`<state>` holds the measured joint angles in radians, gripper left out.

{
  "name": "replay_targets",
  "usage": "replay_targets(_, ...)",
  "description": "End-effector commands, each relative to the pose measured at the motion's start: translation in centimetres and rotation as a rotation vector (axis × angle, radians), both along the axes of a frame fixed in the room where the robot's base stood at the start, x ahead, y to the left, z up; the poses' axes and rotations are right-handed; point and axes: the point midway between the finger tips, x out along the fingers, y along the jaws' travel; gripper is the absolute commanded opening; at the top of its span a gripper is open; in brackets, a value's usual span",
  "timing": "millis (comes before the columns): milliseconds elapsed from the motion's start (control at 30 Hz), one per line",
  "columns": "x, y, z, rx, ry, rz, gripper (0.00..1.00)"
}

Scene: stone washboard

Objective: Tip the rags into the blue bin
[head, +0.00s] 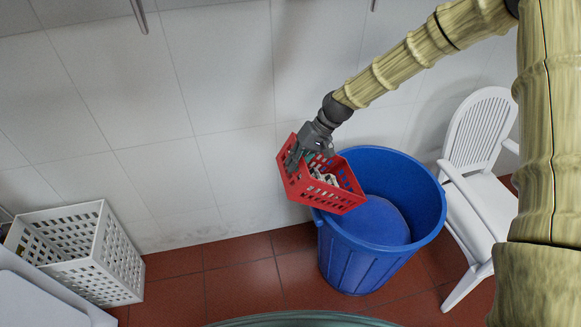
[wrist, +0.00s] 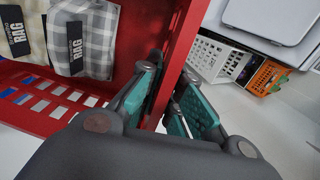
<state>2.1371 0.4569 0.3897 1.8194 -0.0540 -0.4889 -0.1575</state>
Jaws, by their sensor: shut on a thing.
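My gripper (head: 298,157) is shut on the wall of a red basket (head: 340,207) at its left side in the head view. In the wrist view the teal finger pads of my gripper (wrist: 168,108) clamp the red basket wall (wrist: 178,50). The rags (wrist: 88,38) lie in the basket, folded, checked, with black "RAG" labels. They also show small in the head view (head: 325,176). The basket is held tilted over the left rim of the blue bin (head: 365,262). The bin stands upright on the floor, and a blue round surface shows inside it.
A white plastic chair (head: 476,150) stands right of the bin, close to it. A white perforated crate (head: 115,262) stands at the left by the tiled wall. An orange basket (wrist: 268,76) shows in the wrist view. Floor between crate and bin is clear.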

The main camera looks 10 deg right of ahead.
Motion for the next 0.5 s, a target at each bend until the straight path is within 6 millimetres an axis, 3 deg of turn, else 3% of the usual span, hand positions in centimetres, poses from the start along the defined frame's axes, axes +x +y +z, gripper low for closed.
replay_targets(500, 0.3, -2.8, 2.5, 0.183, 0.013, -0.003, 0.00)
